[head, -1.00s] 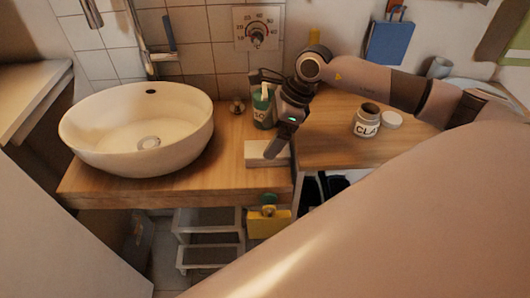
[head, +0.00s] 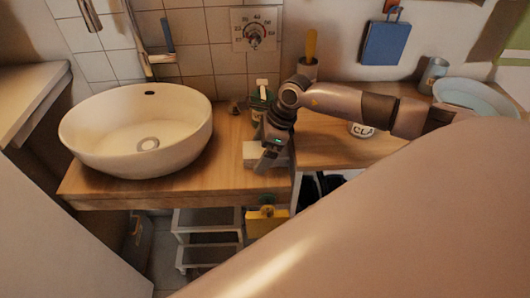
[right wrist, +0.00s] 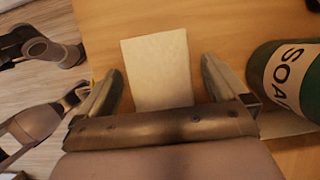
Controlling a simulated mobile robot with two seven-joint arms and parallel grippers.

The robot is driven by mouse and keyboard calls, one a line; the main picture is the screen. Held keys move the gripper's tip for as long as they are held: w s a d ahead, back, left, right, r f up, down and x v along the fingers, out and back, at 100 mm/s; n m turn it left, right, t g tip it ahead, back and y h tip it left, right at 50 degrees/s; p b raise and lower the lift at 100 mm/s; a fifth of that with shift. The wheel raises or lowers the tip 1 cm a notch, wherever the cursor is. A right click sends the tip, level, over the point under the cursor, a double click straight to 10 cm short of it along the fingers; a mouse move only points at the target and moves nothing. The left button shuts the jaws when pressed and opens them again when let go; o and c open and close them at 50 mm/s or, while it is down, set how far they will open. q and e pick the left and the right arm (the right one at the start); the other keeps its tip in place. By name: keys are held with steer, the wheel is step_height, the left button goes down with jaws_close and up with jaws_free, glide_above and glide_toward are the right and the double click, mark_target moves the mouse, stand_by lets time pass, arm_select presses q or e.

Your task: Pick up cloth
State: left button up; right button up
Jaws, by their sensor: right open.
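A cream, flat rectangular cloth (head: 250,156) lies on the wooden counter near its front edge, just right of the sink. It also shows in the right wrist view (right wrist: 158,70), flat on the wood. My right gripper (head: 266,165) is over the cloth and hides part of it in the head view. In the right wrist view my right gripper (right wrist: 161,75) is open, with one finger on each side of the cloth and nothing held. I cannot tell how high the fingertips are above the counter. My left gripper does not show.
A green soap bottle (right wrist: 290,85) stands close beside the right finger. The white basin (head: 145,135) fills the counter's left. A jar labelled CLA (head: 362,131) is partly behind my right arm. A yellow box (head: 265,221) is below the counter edge.

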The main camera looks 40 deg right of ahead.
mark_target(261, 150)
steer(key=c, duration=1)
step_height(261, 150, up, 20)
steer(key=shift+r+b, duration=0.1)
steer(key=shift+b, duration=0.2)
steer(key=shift+o, duration=0.5)
